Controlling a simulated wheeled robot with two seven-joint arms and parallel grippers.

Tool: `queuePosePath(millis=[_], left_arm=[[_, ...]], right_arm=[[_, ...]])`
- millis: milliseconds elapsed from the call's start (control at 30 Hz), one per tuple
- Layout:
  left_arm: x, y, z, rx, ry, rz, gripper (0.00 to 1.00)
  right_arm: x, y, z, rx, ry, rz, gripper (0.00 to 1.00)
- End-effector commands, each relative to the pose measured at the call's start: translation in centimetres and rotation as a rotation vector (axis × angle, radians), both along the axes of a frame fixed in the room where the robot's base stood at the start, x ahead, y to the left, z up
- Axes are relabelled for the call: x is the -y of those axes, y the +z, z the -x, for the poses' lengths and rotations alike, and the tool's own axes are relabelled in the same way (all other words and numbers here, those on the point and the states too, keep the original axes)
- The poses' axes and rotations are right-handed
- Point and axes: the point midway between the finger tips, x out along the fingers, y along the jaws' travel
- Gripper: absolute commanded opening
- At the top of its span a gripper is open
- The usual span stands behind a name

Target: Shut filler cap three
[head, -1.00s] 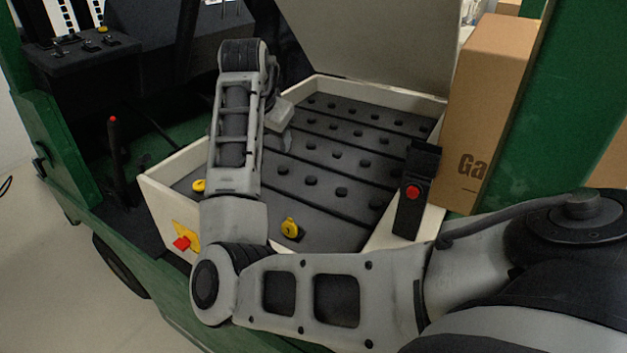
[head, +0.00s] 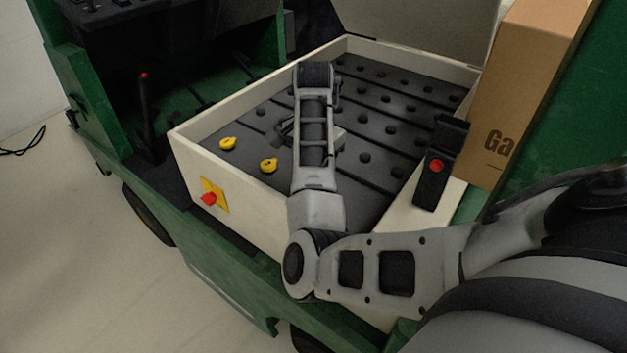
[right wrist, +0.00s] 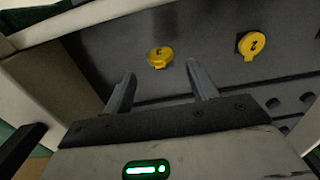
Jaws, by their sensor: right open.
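Two yellow filler caps show in the head view, one at the left (head: 228,143) and one to its right (head: 269,165), on the dark battery top. Any cap behind my right forearm is hidden there. In the right wrist view one yellow cap (right wrist: 160,57) appears just beyond the gap between my fingertips, and another (right wrist: 252,45) lies to the right. Their markings are too small to read surely, and I cannot tell which is cap three. My right gripper (right wrist: 160,78) is open and empty, over the battery. My left gripper is out of view.
The cream battery box wall (head: 240,212) surrounds the battery, with a red knob (head: 208,198) on a yellow plate outside. A black box with a red button (head: 437,166) stands on the right rim. The raised cover (head: 420,30) and a cardboard box (head: 520,90) are behind.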

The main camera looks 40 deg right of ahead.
Motion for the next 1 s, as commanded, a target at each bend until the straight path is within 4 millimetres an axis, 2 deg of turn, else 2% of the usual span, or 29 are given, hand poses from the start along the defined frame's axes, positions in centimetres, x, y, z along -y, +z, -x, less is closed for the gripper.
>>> queuePosePath(millis=[33,67,333,767,800,933,967,1000], left_arm=[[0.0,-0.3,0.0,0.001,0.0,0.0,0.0],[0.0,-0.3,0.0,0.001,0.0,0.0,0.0],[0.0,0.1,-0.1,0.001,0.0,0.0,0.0],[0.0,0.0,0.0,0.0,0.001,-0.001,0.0],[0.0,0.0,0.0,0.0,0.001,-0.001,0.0],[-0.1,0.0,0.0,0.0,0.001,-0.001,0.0],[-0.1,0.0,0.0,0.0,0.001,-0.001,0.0],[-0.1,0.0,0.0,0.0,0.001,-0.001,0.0]], right_arm=[[0.2,-1.5,0.2,-0.008,0.0,0.005,0.58],[0.2,-2.1,0.2,-0.008,0.0,0.004,0.58],[0.3,-3.6,-0.1,0.005,-0.003,0.008,0.58],[0.0,-4.3,0.0,0.001,-0.001,-0.001,0.58],[0.0,-4.3,0.0,0.002,-0.001,-0.002,0.55],[0.0,-4.3,0.0,0.002,-0.001,-0.002,0.19],[0.0,-4.3,0.0,0.002,-0.001,-0.002,0.13],[0.0,-4.3,0.0,0.002,-0.001,-0.002,0.13]])
